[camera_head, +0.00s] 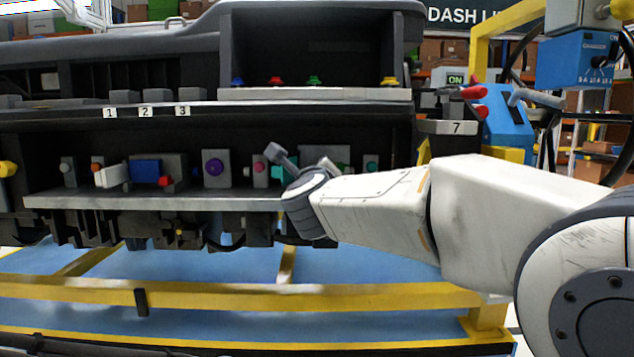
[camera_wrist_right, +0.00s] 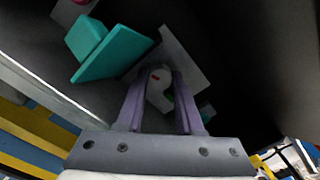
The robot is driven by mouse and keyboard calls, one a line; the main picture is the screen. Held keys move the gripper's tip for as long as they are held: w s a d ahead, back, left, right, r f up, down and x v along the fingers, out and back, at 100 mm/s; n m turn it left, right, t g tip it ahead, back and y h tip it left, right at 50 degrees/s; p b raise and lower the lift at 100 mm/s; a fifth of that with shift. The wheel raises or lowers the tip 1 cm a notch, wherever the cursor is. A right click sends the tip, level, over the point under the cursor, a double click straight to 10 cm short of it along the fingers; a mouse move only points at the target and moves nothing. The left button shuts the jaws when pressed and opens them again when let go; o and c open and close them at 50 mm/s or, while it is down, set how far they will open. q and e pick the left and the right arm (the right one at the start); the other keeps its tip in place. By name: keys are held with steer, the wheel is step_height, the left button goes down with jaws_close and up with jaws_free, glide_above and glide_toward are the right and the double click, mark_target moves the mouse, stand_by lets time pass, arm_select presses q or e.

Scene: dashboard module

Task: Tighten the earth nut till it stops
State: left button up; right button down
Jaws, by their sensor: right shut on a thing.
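The grey plate (camera_head: 325,154) shows just above the wrist. My left gripper is in neither view.
A teal block (camera_wrist_right: 90,45) and a pink knob (camera_wrist_right: 83,3) lie left of my right gripper. The shelf edge (camera_head: 150,201) runs below. A purple knob (camera_head: 214,168) and a blue block (camera_head: 146,171) stand further left. The upper bay (camera_head: 310,94) holds several coloured pieces.

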steer(key=shift+f+m+b, duration=0.1)
steer(key=shift+m+b, duration=0.75)
steer(key=shift+m, duration=0.65)
steer(key=c, duration=0.8)
jaws_free()
steer(key=shift+c, duration=0.2)
